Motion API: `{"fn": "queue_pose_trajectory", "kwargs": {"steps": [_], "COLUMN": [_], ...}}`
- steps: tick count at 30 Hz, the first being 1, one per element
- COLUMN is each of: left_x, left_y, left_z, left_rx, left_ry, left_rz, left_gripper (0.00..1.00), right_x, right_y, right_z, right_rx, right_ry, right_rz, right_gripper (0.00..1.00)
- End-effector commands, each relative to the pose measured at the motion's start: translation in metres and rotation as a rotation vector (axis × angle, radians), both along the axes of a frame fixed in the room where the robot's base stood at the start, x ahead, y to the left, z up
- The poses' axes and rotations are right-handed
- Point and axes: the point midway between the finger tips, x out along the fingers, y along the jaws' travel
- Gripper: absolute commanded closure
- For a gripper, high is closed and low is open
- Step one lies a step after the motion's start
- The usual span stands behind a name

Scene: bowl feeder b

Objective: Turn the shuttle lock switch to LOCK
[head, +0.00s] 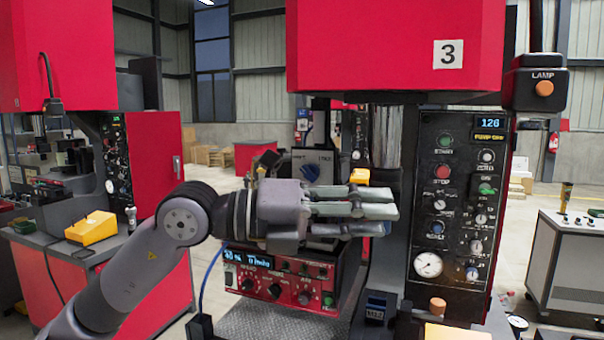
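My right gripper is not in view.
A red control box (281,279) with a lit display and knobs sits below my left gripper. A tall black panel (455,205) with buttons, knobs and a gauge stands to the right. An orange-buttoned lamp box (535,89) hangs at upper right.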

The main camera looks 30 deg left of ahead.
Motion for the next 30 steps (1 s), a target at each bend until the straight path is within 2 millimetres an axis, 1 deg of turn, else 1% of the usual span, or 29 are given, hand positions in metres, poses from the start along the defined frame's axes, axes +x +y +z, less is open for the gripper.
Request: {"fn": "queue_pose_trajectory", "kwargs": {"steps": [1, 2, 3, 5, 6, 9, 12, 14, 16, 20, 23, 30], "left_x": [0.003, 0.005, 0.005, 0.003, -0.001, -0.013, -0.023, -0.025, -0.023, -0.007, 0.012, 0.063], "left_y": [0.027, 0.044, 0.067, 0.102, 0.124, 0.169, 0.195, 0.202, 0.205, 0.204, 0.202, 0.199], "left_z": [0.01, 0.013, 0.019, 0.028, 0.035, 0.049, 0.057, 0.058, 0.058, 0.053, 0.049, 0.035], "left_rx": [0.096, 0.141, 0.191, 0.243, 0.264, 0.287, 0.288, 0.287, 0.286, 0.288, 0.288, 0.288], "left_ry": [-0.004, 0.005, 0.017, 0.036, 0.05, 0.079, 0.1, 0.106, 0.111, 0.115, 0.116, 0.116], "left_rz": [0.112, 0.18, 0.271, 0.409, 0.495, 0.668, 0.772, 0.801, 0.813, 0.811, 0.808, 0.807], "left_gripper": [0.68, 0.68, 0.68, 0.68, 0.68, 0.68, 0.68, 0.68, 0.68, 0.68, 0.68, 0.68], "right_x": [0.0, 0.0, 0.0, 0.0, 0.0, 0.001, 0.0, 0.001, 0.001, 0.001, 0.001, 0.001], "right_y": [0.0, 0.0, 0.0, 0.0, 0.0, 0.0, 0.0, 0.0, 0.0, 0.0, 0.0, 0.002], "right_z": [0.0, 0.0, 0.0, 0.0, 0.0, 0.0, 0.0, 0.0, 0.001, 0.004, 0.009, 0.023], "right_rx": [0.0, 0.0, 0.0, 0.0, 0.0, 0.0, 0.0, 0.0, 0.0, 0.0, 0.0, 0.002], "right_ry": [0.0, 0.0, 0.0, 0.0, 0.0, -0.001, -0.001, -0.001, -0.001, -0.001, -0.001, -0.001], "right_rz": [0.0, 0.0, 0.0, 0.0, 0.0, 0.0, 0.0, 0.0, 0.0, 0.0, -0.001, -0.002], "right_gripper": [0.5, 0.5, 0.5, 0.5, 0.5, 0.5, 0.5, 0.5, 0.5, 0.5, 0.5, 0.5]}}
